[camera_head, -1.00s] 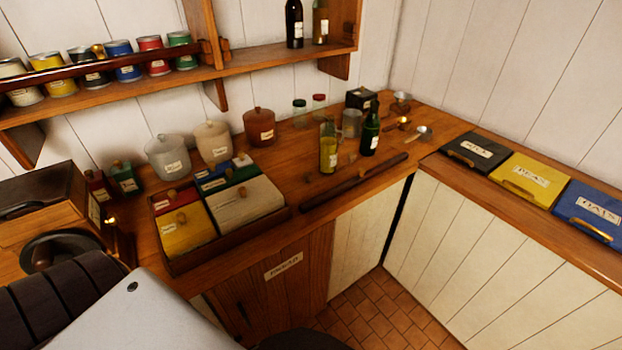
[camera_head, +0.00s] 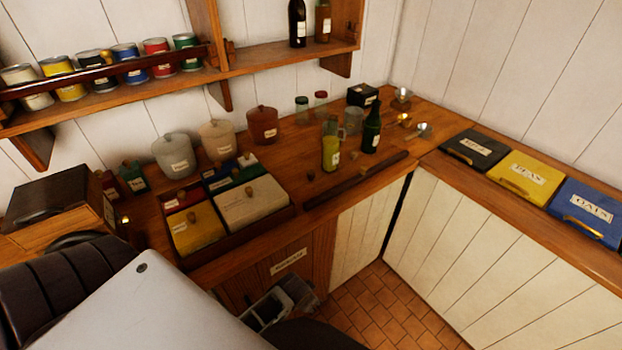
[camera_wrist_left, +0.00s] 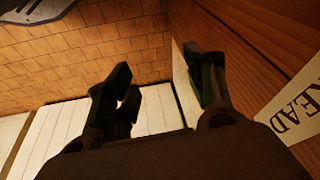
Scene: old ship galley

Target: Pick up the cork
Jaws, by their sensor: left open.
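A small brown piece that looks like the cork (camera_head: 311,175) lies on the wooden counter, left of the yellow-green bottle (camera_head: 330,152). A second small brown piece (camera_head: 353,155) lies right of that bottle; I cannot tell for sure which is the cork. My left gripper (camera_head: 283,302) is open and empty, below the counter top in front of the cupboard door. In the left wrist view its spread fingers (camera_wrist_left: 165,88) have only floor and cupboard fronts beyond them. The cork does not show there. My right gripper is not in view.
A dark green bottle (camera_head: 371,128) and glass jars stand behind the small pieces. A dark rod (camera_head: 370,178) lies along the counter's front edge. A box with coloured lids (camera_head: 237,233) sits left of the cork. The labelled cupboard door (camera_head: 318,250) is close to my gripper.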

